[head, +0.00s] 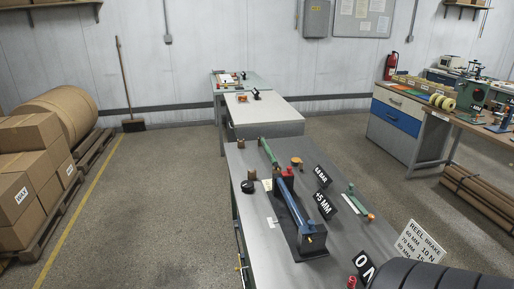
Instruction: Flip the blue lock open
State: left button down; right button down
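A dark fixture (308,252) stands on the near grey table. A long blue bar (292,203) lies along its top, from a red-topped part (289,171) at the far end to a blue block (313,240) at the near end. This blue part is the likeliest blue lock, but its latch detail is too small to make out. I cannot tell from this view whether it is locked or open. Neither of my grippers is in view.
Black signs (324,205), a green bar (268,152), a green-and-white tool (356,202) and a reel brake card (421,243) are on or by the grey table (355,240). A black ribbed shape (440,277) fills the lower right corner. Open floor (160,220) lies left.

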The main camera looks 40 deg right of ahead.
aim_at(309, 229)
jog(key=z, duration=1.8)
jog(key=k+l, duration=0.15)
jog(key=l, duration=0.15)
jog(key=k+l, duration=0.15)
jog(key=l, duration=0.1)
